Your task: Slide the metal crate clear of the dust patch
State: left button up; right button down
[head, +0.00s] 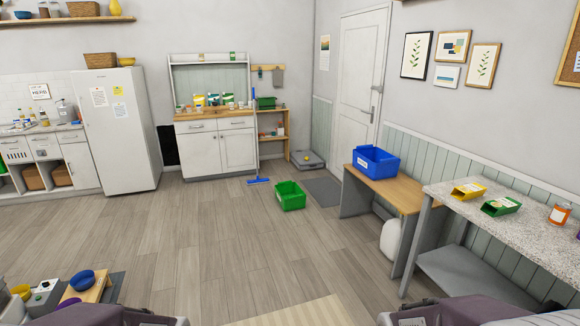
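I cannot make out a metal crate or a dust patch in the head view. A dark upright panel (168,145) stands on the floor between the white fridge and the cabinet, but I cannot tell what it is. Parts of my own arms show at the bottom edge, left and right. Neither gripper's fingers are in view.
A green bin (291,197) stands on the open wooden floor (180,230), beside a blue-headed broom (258,181). A grey mat (323,191) lies before the door. A wooden bench (395,190) with a blue bin (375,161) and a speckled counter (510,215) line the right wall.

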aim_at(289, 195)
jog(key=i+z, duration=0.2)
jog(key=i, duration=3.3)
jog(key=i+l+u, duration=0.1)
jog(key=i, duration=0.55)
jog(key=i+l, duration=0.1)
jog(key=i, duration=0.6)
jog(key=i+l+u, duration=0.15)
jog(key=i, duration=0.5)
jog(key=i+l+u, duration=0.15)
jog(key=i+u, duration=0.2)
jog(key=i+l+u, duration=0.7)
jog(key=i+j, duration=0.05)
jog(key=i, duration=0.05)
